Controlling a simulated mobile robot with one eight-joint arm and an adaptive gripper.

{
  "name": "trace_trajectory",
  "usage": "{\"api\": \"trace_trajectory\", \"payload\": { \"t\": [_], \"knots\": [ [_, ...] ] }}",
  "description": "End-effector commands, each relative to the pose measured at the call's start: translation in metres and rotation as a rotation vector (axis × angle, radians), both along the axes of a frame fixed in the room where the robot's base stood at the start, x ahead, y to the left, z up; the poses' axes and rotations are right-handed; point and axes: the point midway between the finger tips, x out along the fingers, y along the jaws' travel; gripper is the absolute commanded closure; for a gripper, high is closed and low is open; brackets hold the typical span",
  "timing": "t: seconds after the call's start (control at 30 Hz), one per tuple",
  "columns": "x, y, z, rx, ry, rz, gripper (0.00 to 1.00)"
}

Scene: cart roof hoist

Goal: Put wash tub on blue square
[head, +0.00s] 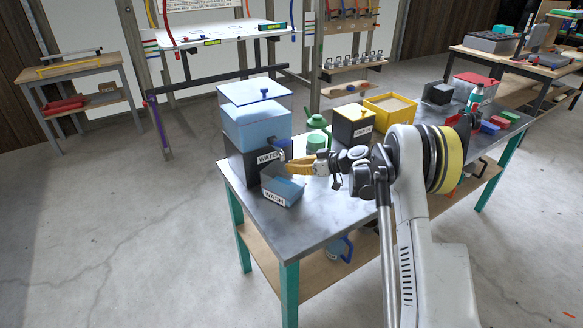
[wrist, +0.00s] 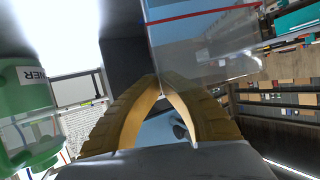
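The wash tub (head: 283,189) is a small grey-blue open box labelled WASH. It stands at the table's near left end, in front of the dark water stand. My gripper (head: 287,167) has yellow-brown fingers and is over the tub's rim area, below the blue tap lever. In the wrist view, the fingertips (wrist: 161,79) come together with no clear object between the tips. A blue surface shows behind the fingers, and I cannot tell whether it is the tub. Whether the fingers touch the tub is unclear. I cannot make out a blue square on the table.
The water tank (head: 256,124) stands behind the tub on a dark stand. A green can (head: 316,138), a black box (head: 353,126) and a yellow bin (head: 390,106) stand farther along. The grey table (head: 310,222) is bare at its near edge.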

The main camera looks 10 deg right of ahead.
Motion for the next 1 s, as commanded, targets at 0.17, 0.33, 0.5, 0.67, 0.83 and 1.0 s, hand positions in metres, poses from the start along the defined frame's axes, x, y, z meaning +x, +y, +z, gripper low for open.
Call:
{"api": "trace_trajectory", "payload": {
  "t": [0.17, 0.33, 0.5, 0.67, 0.83, 1.0],
  "knots": [
    [0.000, 0.000, -0.001, 0.000, 0.000, 0.000, 0.73],
    [0.000, 0.000, -0.001, 0.000, 0.000, 0.000, 0.73],
    [-0.003, -0.004, 0.006, 0.000, 0.000, -0.001, 0.73],
    [-0.021, -0.026, 0.019, 0.000, 0.000, -0.003, 0.73],
    [-0.044, -0.055, 0.034, 0.000, 0.000, -0.004, 0.73],
    [-0.062, -0.075, 0.044, 0.000, 0.000, -0.001, 0.73]
  ]
}}
